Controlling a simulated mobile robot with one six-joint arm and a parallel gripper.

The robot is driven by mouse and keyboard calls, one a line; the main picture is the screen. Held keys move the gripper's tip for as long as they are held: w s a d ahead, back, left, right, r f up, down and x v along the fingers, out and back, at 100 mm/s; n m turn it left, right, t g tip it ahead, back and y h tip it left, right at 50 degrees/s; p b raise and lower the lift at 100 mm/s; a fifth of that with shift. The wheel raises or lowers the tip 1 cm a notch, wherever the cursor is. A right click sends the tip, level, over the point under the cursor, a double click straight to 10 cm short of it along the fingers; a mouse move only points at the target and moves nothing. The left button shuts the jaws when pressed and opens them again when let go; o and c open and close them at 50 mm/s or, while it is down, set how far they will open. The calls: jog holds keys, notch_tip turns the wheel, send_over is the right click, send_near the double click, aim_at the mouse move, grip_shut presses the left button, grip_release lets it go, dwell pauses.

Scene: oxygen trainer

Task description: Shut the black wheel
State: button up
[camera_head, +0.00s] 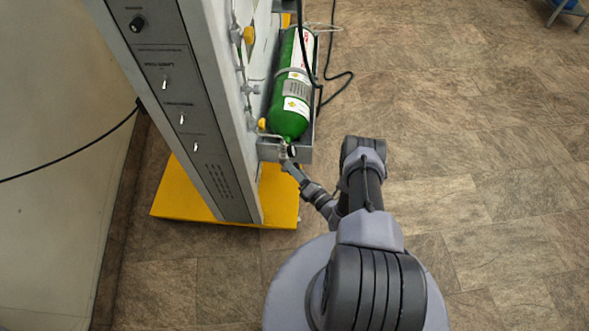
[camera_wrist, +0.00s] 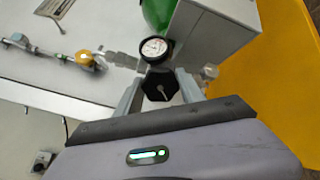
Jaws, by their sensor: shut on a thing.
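The black wheel (camera_wrist: 158,86) is a dark knob just below a round white gauge (camera_wrist: 154,48) in the wrist view. My gripper (camera_wrist: 159,90) has one finger on each side of the wheel and is shut on it. In the head view my gripper (camera_head: 290,165) reaches the valve at the neck of the green cylinder (camera_head: 290,95); the wheel itself is too small and covered to make out there. The cylinder's green end also shows at the top of the wrist view (camera_wrist: 158,12).
A grey panel cabinet (camera_head: 170,90) with switches stands on a yellow base (camera_head: 180,195). Pipework with a yellow knob (camera_head: 262,124) runs beside the cylinder. A grey bracket (camera_wrist: 212,38) is close to my right finger. A dark hose (camera_head: 335,78) lies on the floor.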

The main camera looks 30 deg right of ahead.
jog(key=m, duration=0.7)
jog(key=shift+f, duration=0.1)
jog(key=m, duration=0.6)
jog(key=shift+m, duration=0.4)
jog(key=m, duration=0.7)
jog(key=shift+a, duration=0.1)
jog(key=m, duration=0.6)
jog(key=shift+m, duration=0.3)
jog(key=o, duration=1.4)
jog(key=shift+c, duration=0.2)
jog(key=shift+s, duration=0.1)
